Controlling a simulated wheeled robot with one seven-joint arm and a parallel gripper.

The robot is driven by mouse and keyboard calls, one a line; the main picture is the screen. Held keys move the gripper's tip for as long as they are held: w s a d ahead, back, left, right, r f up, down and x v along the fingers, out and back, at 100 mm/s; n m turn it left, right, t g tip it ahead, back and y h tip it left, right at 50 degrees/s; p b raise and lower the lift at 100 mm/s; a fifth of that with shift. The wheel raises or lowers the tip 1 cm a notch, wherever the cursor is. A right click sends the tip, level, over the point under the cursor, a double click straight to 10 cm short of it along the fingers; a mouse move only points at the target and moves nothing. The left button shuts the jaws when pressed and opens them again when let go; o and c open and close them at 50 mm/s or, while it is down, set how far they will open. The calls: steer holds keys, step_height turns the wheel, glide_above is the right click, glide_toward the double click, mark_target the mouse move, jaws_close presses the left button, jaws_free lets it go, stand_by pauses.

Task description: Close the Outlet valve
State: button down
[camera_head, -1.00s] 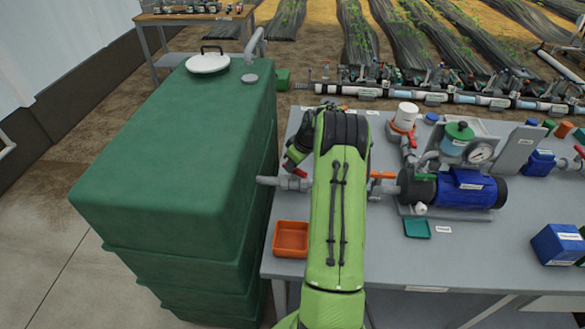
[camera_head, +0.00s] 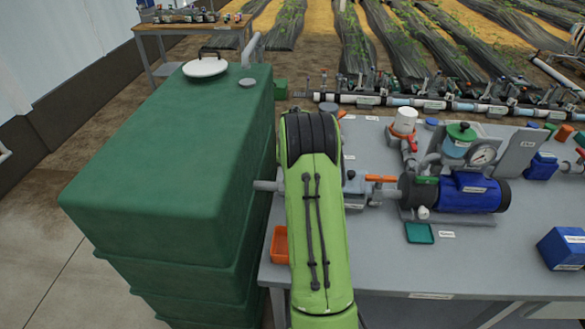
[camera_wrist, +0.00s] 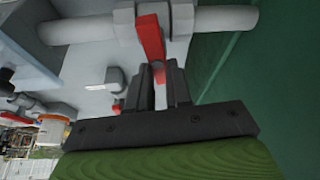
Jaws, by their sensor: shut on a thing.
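In the wrist view, a red lever handle (camera_wrist: 151,40) sits on the grey valve on the pipe (camera_wrist: 225,18) that meets the green tank (camera_wrist: 235,65). The lever points from the pipe toward my gripper (camera_wrist: 161,75), whose two dark fingers are shut on its end. In the head view the same pipe (camera_head: 266,186) leaves the tank (camera_head: 170,160), but my green arm hides the valve, its lever and my gripper. No label for this valve can be read.
Right of my arm are a valve with an orange handle (camera_head: 380,178) and a blue pump (camera_head: 470,192). An orange tray (camera_head: 280,245) lies partly behind my arm at the table's left edge. The grey table (camera_head: 480,255) has free room in front of the pump.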

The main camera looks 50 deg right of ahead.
steer(key=shift+d+m+g, duration=0.1)
steer(key=shift+m+g, duration=0.2)
steer(key=shift+m, duration=0.5)
steer(key=c, duration=1)
jaws_free()
steer(key=shift+c, duration=0.2)
steer(key=p+v, duration=0.2)
steer(key=v, duration=1.4)
steer(key=shift+a+f, duration=0.15)
steer(key=shift+a, duration=0.1)
